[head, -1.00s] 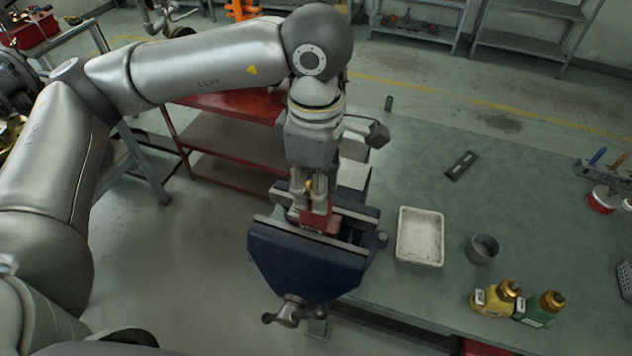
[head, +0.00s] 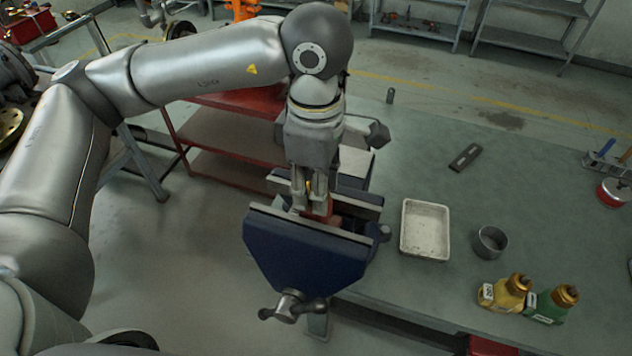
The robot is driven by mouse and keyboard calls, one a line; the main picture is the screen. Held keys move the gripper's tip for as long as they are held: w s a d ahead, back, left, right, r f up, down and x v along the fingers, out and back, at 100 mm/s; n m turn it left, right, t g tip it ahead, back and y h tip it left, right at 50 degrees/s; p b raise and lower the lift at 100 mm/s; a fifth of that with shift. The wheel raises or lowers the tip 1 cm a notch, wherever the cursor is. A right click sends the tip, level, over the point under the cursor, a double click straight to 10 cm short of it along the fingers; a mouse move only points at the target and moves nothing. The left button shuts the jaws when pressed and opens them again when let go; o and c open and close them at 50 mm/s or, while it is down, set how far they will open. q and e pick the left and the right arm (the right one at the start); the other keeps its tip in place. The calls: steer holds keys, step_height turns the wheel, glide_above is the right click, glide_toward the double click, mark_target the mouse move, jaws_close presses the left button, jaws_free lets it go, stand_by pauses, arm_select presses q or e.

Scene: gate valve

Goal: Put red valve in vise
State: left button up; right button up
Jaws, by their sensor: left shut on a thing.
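The red valve (head: 326,219) is between the jaws of the blue vise (head: 305,253), partly hidden by the front jaw and by my gripper. My left gripper (head: 316,206) points straight down over the vise opening and is shut on the valve. A small brass-coloured part shows between its fingers. The vise is mounted at the left edge of the workbench (head: 420,300), with a visible gap between its jaws. I cannot tell whether the valve rests on the vise or touches either jaw. My right gripper is not in view.
A white tray (head: 425,229) and a grey cup (head: 490,242) stand right of the vise. A dark flat bar (head: 465,157) lies farther back. A red shelf cart (head: 232,150) stands behind the vise.

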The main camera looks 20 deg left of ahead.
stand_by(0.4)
arm_select(q)
steer(key=o, duration=1.2)
steer(key=shift+r+p, duration=1.5)
steer(key=shift+r, duration=2)
